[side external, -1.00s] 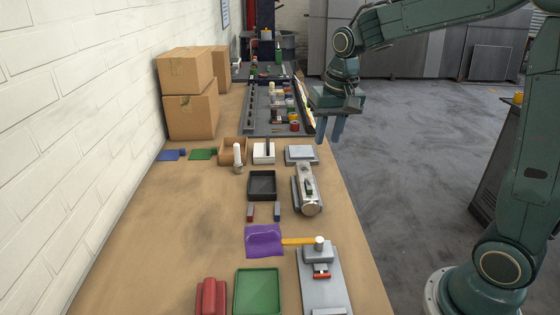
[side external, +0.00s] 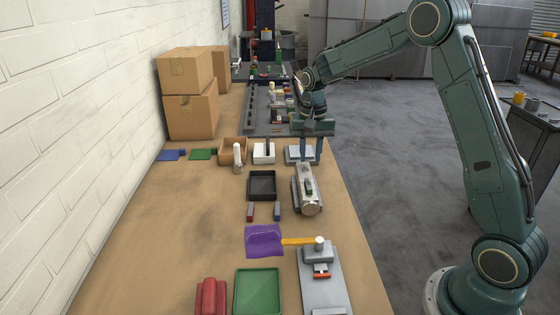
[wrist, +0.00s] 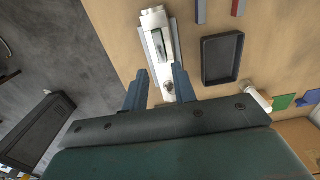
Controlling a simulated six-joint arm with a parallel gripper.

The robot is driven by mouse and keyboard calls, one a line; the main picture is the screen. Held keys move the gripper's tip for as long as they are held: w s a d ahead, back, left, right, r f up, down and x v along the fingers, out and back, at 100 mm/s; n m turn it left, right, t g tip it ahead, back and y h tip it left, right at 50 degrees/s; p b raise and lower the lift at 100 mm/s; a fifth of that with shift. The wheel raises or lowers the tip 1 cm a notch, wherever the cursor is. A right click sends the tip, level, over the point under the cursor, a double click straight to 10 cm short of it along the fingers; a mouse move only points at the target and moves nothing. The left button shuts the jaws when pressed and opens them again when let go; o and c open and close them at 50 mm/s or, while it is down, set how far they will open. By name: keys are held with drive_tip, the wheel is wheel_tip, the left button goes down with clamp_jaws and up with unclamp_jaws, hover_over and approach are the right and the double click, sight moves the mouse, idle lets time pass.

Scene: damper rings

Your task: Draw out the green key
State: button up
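The green key (side external: 308,189) is a small dark green piece lying along the top of a silver cylindrical shaft (side external: 312,206) in a grey holder, right of the table's middle. In the wrist view the key (wrist: 158,43) sits in the shaft's slot, beyond my fingertips. My gripper (side external: 309,158) points down over the light grey block behind the shaft holder, apart from the key. In the wrist view my gripper (wrist: 158,78) has two blue-grey fingers spread wide with nothing held between them. The key's depth in the slot cannot be told.
A black tray (side external: 262,198) stands left of the shaft, with small red and blue pieces in front. A white cylinder (side external: 238,160) and a white block (side external: 264,160) stand further back. A purple dustpan-like piece (side external: 264,254) and green tray (side external: 257,312) are nearer.

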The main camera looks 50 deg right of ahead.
sight(309, 184)
drive_tip(key=shift+f, duration=0.15)
drive_tip(key=shift+f, duration=4.3)
clamp_jaws()
drive_tip(key=shift+r, duration=0.8)
drive_tip(key=shift+r, duration=0.35)
drive_tip(key=shift+r, duration=0.4)
